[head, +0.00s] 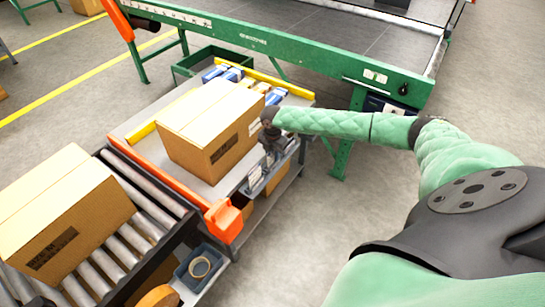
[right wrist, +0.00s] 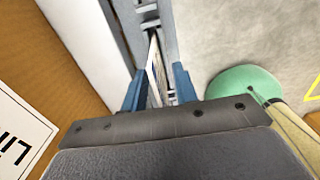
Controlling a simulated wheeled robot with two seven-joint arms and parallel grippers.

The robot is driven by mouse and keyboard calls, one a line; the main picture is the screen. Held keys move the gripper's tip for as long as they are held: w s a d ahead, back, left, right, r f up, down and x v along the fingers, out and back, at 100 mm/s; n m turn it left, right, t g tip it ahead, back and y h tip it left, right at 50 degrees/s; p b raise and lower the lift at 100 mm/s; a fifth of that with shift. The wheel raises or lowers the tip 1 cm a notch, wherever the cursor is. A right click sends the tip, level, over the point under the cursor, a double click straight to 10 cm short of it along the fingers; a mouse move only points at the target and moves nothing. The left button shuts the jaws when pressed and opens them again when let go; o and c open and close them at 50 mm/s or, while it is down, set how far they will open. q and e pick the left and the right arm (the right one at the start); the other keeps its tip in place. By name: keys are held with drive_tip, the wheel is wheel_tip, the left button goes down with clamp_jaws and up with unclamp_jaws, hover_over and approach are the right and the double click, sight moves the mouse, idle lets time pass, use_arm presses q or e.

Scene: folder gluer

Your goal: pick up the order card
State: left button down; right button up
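The order card (right wrist: 154,68) is a thin white sheet with some blue print, seen nearly edge-on in the right wrist view. It stands upright in a grey slotted rack (right wrist: 134,28) on the table's side. My right gripper (right wrist: 158,88) is open, with one blue finger on each side of the card. A gap shows between the card and the fingers. In the head view my right gripper (head: 272,143) is over the rack, beside the large carton, and hides part of the rack. My left gripper is not in view.
A large carton (head: 209,132) stands on the grey table, close to the right gripper. Blue and tan small boxes (head: 276,96) lie behind it. Another carton (head: 62,215) sits on rollers at left. A green conveyor (head: 300,55) stands behind. The floor at right is clear.

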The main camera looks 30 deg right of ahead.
clamp_jaws()
drive_tip(key=shift+r, duration=0.1)
